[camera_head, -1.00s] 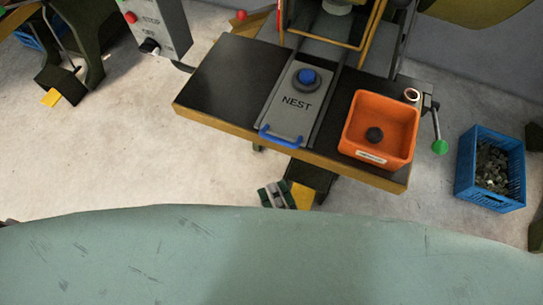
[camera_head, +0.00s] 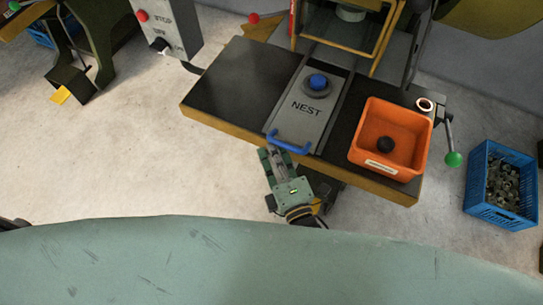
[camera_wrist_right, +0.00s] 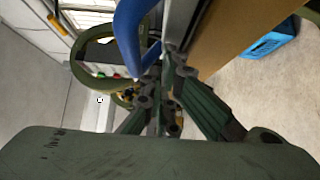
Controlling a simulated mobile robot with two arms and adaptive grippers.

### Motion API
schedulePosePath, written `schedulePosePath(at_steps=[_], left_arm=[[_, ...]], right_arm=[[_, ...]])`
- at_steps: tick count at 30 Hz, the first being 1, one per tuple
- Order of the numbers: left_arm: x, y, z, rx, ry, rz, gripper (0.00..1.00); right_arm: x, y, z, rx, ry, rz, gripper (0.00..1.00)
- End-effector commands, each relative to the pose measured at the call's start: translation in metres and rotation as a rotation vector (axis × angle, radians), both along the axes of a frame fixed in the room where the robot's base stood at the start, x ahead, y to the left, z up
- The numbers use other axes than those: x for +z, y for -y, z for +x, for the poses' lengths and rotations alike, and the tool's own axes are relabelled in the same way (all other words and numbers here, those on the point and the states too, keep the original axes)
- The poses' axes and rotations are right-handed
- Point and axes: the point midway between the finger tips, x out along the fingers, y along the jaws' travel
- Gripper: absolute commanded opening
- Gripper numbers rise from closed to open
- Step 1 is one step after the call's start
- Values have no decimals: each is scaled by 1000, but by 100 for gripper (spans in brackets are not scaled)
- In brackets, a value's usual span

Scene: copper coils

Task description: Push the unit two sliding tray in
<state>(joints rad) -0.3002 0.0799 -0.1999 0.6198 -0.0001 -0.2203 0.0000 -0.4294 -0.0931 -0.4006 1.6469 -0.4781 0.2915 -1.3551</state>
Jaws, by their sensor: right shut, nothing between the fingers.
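The sliding tray (camera_head: 300,118) is a grey plate marked NEST with a blue round piece (camera_head: 317,82) on it. It lies on the dark table, and its blue handle (camera_head: 290,143) sticks out at the table's front edge. My right gripper (camera_head: 268,153) is shut and empty, just in front of the handle's left part. In the right wrist view the shut fingers (camera_wrist_right: 160,100) are close to the blue handle (camera_wrist_right: 130,38); I cannot tell whether they touch. My left gripper is not in view.
An orange bin (camera_head: 362,150) with a dark round piece stands on the table (camera_head: 225,95) right of the tray. A lever with a green knob (camera_head: 453,159) juts out at the right. A blue crate (camera_head: 481,208) stands on the floor. A grey switch box (camera_head: 180,25) is at upper left.

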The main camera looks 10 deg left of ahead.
Motion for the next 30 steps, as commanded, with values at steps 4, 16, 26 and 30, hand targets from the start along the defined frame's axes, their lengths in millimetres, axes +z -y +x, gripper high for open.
schedulePosePath(at_steps=[4, 16, 26, 30], left_arm=[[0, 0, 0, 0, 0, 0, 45], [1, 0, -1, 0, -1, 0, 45], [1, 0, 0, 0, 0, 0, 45], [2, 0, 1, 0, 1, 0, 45]], right_arm=[[0, 0, 0, 0, 0, 0, 0], [1, 14, 43, -1, 3, -1, 0], [0, 14, 43, 0, 0, 0, 0], [0, 15, 44, 0, 0, 0, 0]])
